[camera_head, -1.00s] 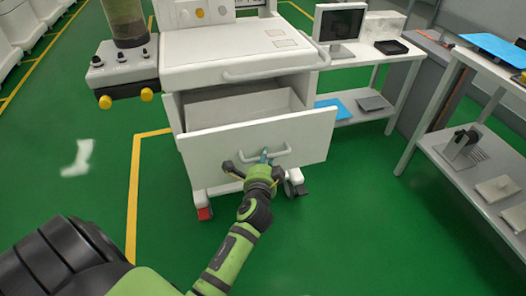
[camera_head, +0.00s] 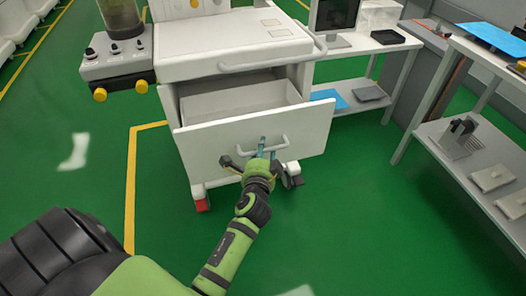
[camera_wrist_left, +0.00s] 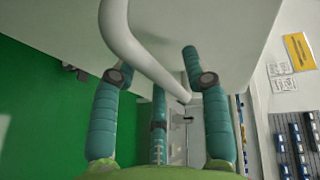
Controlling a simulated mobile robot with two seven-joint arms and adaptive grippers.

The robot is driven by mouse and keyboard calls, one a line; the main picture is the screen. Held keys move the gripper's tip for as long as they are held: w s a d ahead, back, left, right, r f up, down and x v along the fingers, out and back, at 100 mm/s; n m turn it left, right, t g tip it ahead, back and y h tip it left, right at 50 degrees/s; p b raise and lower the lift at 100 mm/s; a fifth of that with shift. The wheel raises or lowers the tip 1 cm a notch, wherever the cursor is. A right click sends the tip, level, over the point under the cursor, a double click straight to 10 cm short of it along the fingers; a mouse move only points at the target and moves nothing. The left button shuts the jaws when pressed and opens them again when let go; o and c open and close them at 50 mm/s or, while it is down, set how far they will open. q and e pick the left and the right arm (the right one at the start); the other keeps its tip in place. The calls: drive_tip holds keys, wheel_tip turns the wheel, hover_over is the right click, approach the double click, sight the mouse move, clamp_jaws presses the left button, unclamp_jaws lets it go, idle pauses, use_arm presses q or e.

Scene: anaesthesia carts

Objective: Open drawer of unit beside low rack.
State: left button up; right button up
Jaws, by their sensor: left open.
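The white anaesthesia unit (camera_head: 240,35) stands beside the low rack (camera_head: 365,52). Its drawer (camera_head: 200,151) is pulled well out, and the empty-looking inside shows above the front. My left gripper (camera_head: 262,152) is at the drawer front, just below the handle (camera_head: 283,143). In the left wrist view the handle bar (camera_wrist_left: 128,50) runs between the spread teal fingers of my left gripper (camera_wrist_left: 160,90). The fingers are open and not closed on the bar. Whether a finger touches it I cannot tell. My right gripper is not in view.
The low rack holds a monitor (camera_head: 333,18), a black tray (camera_head: 397,36) and a blue sheet (camera_head: 328,97). Another rack (camera_head: 440,135) with grey items stands at the right. Green floor in front of the unit is free.

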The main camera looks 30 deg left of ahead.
use_arm(q)
drive_tip(key=v, duration=0.7)
drive_tip(key=shift+s, duration=0.25)
